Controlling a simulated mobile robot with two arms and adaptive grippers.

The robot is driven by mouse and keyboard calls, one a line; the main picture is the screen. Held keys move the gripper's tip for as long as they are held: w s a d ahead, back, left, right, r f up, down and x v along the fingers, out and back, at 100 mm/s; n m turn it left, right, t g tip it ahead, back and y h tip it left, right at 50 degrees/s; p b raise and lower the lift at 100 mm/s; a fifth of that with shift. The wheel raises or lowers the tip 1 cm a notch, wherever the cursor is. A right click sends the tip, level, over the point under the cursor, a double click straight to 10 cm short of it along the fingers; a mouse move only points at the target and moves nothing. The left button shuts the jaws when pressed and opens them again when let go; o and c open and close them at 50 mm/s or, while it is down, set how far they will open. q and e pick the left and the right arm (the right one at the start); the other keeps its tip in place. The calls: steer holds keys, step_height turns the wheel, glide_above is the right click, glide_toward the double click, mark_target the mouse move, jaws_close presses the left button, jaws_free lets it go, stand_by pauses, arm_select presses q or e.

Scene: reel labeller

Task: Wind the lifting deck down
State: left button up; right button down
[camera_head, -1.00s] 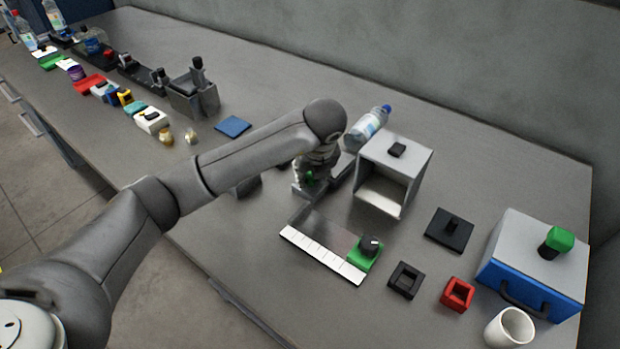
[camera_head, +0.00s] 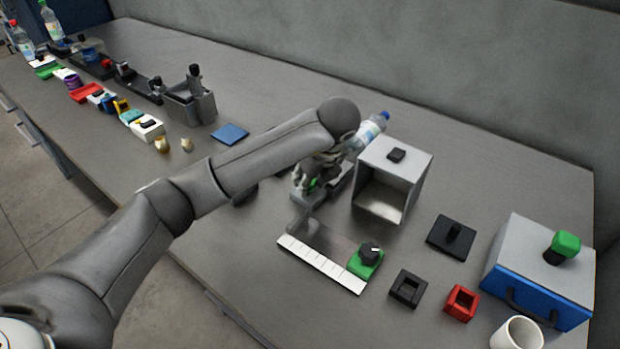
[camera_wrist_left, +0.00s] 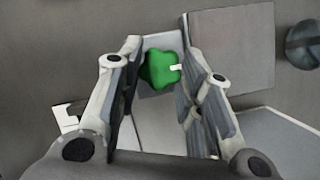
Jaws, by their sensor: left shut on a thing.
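A green lobed knob (camera_wrist_left: 158,72) with a white mark pointing right shows between my left fingers (camera_wrist_left: 161,45) in the left wrist view. My left gripper is shut on it. In the head view my left gripper (camera_head: 313,181) points down over a grey device (camera_head: 306,199) beside the open grey box, with only a bit of green showing under it. In the wrist view a light grey plate (camera_wrist_left: 235,40) lies right of the knob. I cannot tell for sure which part is the lifting deck, or its height. My right gripper is not in view.
An open-fronted grey box (camera_head: 417,190) and a tilted bottle (camera_head: 369,131) stand close to my left gripper. In front lie a white scale strip (camera_head: 321,264) and a green-based dial (camera_head: 368,259). A blue drawer box (camera_head: 532,287) and white mug (camera_head: 517,334) are at right.

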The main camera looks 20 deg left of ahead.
arm_select(q)
steer(key=o, duration=1)
steer(key=shift+o, duration=0.2)
steer(key=v, duration=1.2)
steer(key=shift+r, duration=0.1)
